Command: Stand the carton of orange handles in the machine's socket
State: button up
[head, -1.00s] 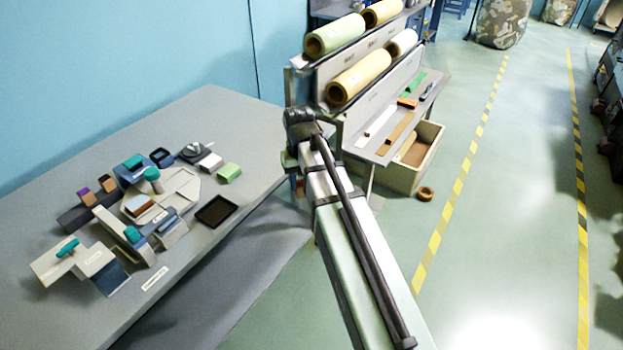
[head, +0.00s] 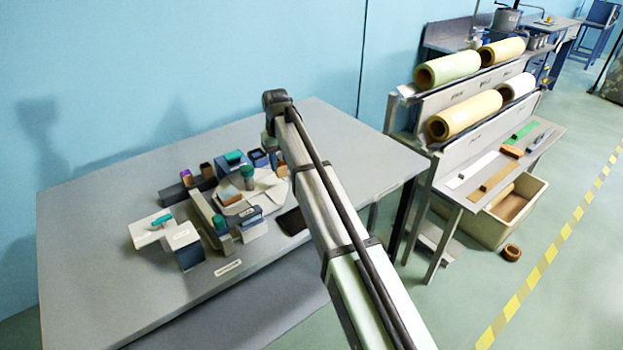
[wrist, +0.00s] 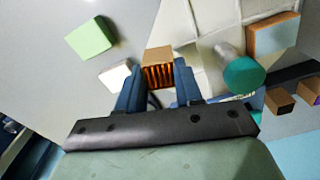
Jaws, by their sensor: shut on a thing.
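My gripper (wrist: 159,90) has blue fingers, shut on a small tan carton (wrist: 158,54) with orange ribbed contents, which I take for the orange handles. In the head view the arm reaches over the table and largely hides the gripper. The machine is a pale, faceted base (head: 266,203) with a teal-capped cylinder (head: 247,175). In the wrist view the pale base (wrist: 215,50) lies below and beyond the carton, with the teal cap (wrist: 243,76) to the right. The carton is apart from the cap. I cannot make out which opening is the socket.
A dark holder (head: 177,193) with small boxes stands left of the machine. A green block (wrist: 90,38) and white block (wrist: 115,76) lie left in the wrist view. A black tray (head: 293,221) is partly behind my arm.

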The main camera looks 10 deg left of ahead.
jog(key=w+a+r+n, duration=0.3)
jog(key=w+a+n, duration=0.9)
jog(key=n, duration=0.8)
jog(key=shift+w+a+r+n, duration=0.15)
jog(key=shift+w+n, duration=0.25)
jog(key=shift+w, duration=0.8)
jog(key=shift+f, duration=2.7)
jog(key=shift+f, duration=0.75)
jog(key=o, duration=1.1)
